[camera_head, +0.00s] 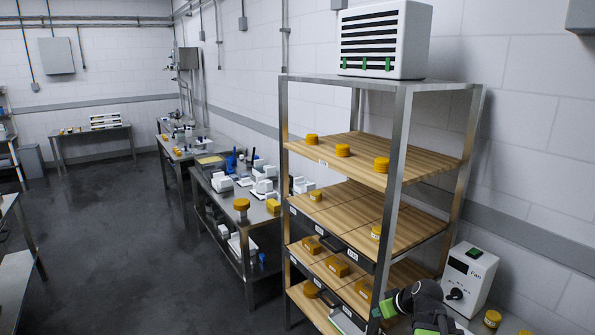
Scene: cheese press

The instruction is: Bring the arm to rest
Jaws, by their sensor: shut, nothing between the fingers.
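My arm (428,298), black and green, is at the bottom right in the head view, in front of the lower right part of the wooden rack. Its end, my gripper (387,308), points left near the rack's front right post. It is shut and holds nothing. The fingertips are small and dark here. Whether the gripper touches the post cannot be told. The lower part of the arm is cut off by the picture's bottom edge.
The metal rack (398,150) holds orange cheeses (382,164) on wooden shelves, with a white vented unit (385,40) on top. A white control box (468,278) stands right of my arm. Cluttered tables (255,215) line the wall. The floor (120,240) at left is clear.

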